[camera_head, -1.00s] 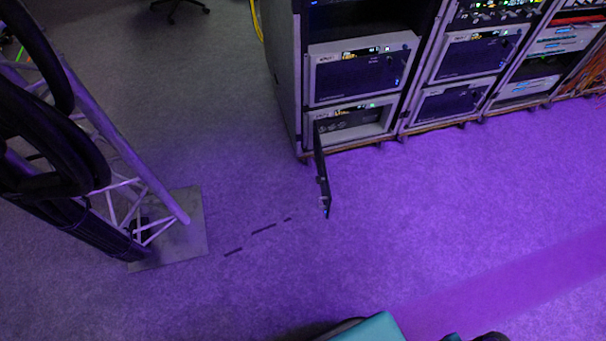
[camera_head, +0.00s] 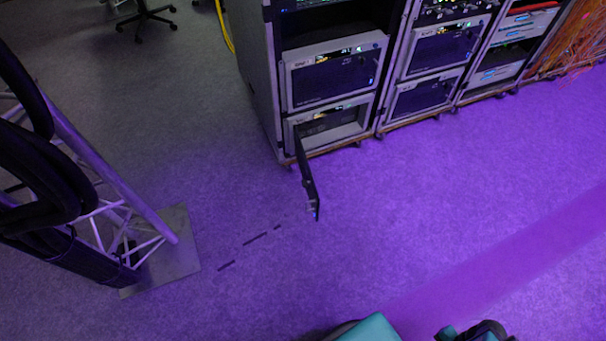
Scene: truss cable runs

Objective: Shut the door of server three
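A dark door (camera_head: 308,180) stands wide open on the lowest server (camera_head: 345,124) of the left rack. It joins the server at its left front edge and sticks out from the front over the floor. The server's inside shows behind it. I cannot read the label, so I cannot tell whether this is server three. The server above it (camera_head: 335,73) has its door shut. My gripper is not in view. Only teal and black parts of my own body show at the bottom edge, well away from the door.
More racks (camera_head: 425,60) stand in a row to the right, with orange cables (camera_head: 577,40) at the far end. A truss (camera_head: 115,190) with thick black cables stands on a metal base plate (camera_head: 180,256) at left. The purple-lit floor (camera_head: 400,220) before the racks is clear.

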